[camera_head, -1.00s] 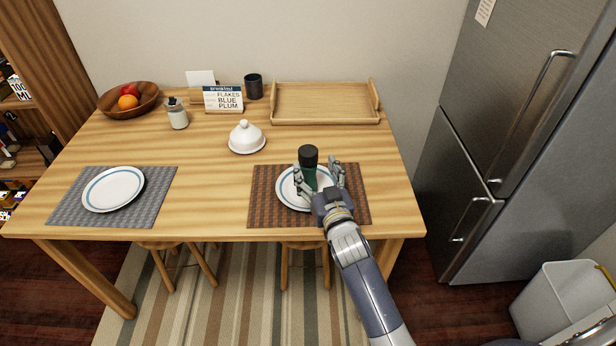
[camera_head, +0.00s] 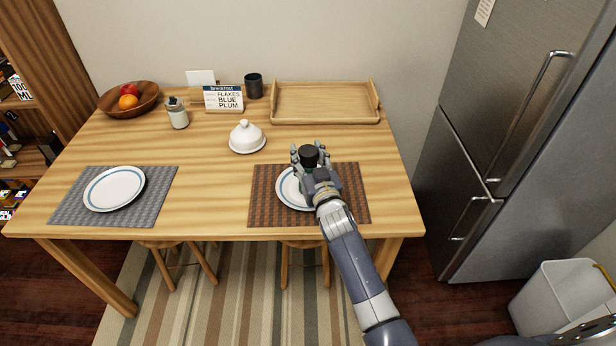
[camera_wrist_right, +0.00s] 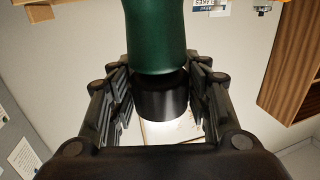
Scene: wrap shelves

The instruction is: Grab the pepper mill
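The pepper mill, dark green with a black cap (camera_head: 309,155), stands upright at the right-hand place setting, by the white blue-rimmed plate (camera_head: 284,190). My right gripper (camera_head: 311,152) has one finger on each side of it and looks shut on it. In the right wrist view the green body (camera_wrist_right: 157,35) and black cap sit between the fingers (camera_wrist_right: 160,85), which appear to touch both sides. The gripper hides the mill's lower part and some of the plate in the head view. My left gripper is not in view.
A white domed butter dish (camera_head: 246,139) stands behind and left of the mill. A wooden tray (camera_head: 325,103), dark cup (camera_head: 253,86), small jar (camera_head: 177,114), breakfast card (camera_head: 223,99) and fruit bowl (camera_head: 130,98) stand at the back. Another plate (camera_head: 114,189) lies left.

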